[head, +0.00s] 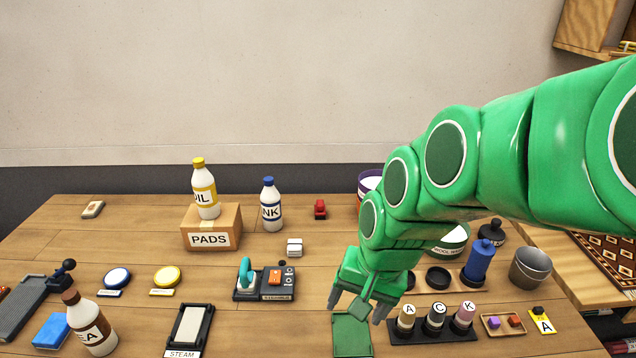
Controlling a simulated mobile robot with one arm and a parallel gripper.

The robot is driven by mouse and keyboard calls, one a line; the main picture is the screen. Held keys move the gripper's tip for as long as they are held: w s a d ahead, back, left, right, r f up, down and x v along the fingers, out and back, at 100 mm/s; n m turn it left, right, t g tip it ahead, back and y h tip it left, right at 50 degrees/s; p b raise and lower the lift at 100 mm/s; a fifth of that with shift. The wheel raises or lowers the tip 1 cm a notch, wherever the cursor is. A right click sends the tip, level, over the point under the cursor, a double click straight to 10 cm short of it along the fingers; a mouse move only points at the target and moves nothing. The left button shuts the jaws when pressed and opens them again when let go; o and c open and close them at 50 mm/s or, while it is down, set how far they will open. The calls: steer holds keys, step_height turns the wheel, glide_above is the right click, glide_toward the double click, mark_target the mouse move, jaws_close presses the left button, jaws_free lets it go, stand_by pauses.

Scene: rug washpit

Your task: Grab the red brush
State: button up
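A small red object (320,209) stands near the back of the wooden table, right of the white bottle with the blue cap. It is too small to tell for certain whether it is the red brush. My gripper (357,305) points down over the front middle of the table, above a flat green pad (351,338). Its fingers are spread apart, and nothing shows between them. It is nearer to the camera than the red object and to its right. My arm hides part of the table's right side.
A box marked PADS (212,228) bears a yellow-capped bottle (204,189). A blue-capped bottle (271,205) stands left of the red object. A black device (278,286), a bottle rack (433,336) and a grey bucket (529,268) stand around. Bare wood lies in front of the red object.

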steer(key=w+a+f+m+t+y, duration=0.15)
steer(key=w+a+m, duration=0.4)
steer(key=w, duration=0.55)
steer(key=w+a+f+m+t+y, duration=0.1)
steer(key=w+a+m+t+y, duration=0.15)
steer(key=w+a+m, duration=0.55)
steer(key=w+a+f+m+t+y, duration=0.1)
steer(key=w+a+m+t, duration=0.15)
steer(key=w, duration=1.05)
steer(key=m+t+h, duration=0.6)
steer(key=m+h, duration=0.1)
steer(key=m, duration=1)
glide_toward(320, 211)
steer(key=x, duration=0.4)
steer(key=shift+w+a+f, duration=0.1)
steer(key=shift+a+f, duration=0.25)
steer(key=shift+a, duration=0.05)
steer(key=shift+x, duration=1.4)
steer(key=shift+w+d+f, duration=0.15)
steer(key=shift+w, duration=0.5)
steer(key=shift+w+d+f, duration=0.15)
steer(key=shift+w, duration=0.5)
steer(key=shift+w+d+f, duration=0.15)
steer(key=shift+w+d, duration=0.05)
steer(key=shift+w, duration=0.45)
steer(key=shift+w+a+f, duration=0.1)
steer(key=shift+w+f, duration=0.2)
steer(key=shift+w, duration=0.2)
